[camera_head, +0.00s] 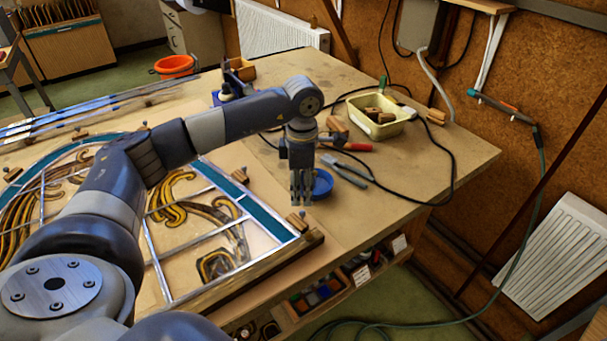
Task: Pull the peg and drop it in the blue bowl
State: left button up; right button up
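My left gripper (301,200) points straight down near the right corner of the leaded panel (272,222). Its fingers look close together, but I cannot tell whether they are shut or hold anything. A small wooden peg (297,220) stands by the panel's corner, just below the fingertips in the picture; I cannot tell if they touch. The blue bowl (323,184) sits on the table right behind the fingers, which hide its left part. Another small wooden peg (12,174) is at the panel's far left. My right gripper is not in view.
A cream tub (381,129) with wooden pieces, pliers (345,170), a red-handled tool (356,147) and a black cable (452,180) lie right of the bowl. A wooden strip (250,275) runs along the panel's front edge. The table's right end is mostly clear.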

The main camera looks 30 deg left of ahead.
aim_at(303, 211)
pick_arm(q)
notch_tip(303, 211, down, 7)
jog(key=shift+f+p, duration=0.15)
jog(key=shift+p, duration=0.7)
jog(key=shift+c, duration=0.6)
grip_shut()
jog(key=c, duration=0.7)
grip_release()
jog(key=shift+c, duration=0.2)
jog(key=shift+r, duration=0.25)
grip_shut()
jog(key=shift+r+p, duration=0.85)
jog(key=shift+r, duration=0.65)
jog(key=shift+r, duration=0.1)
jog(key=shift+r+p, duration=1.4)
jog(key=shift+r, duration=1.1)
jog(key=shift+w, duration=0.1)
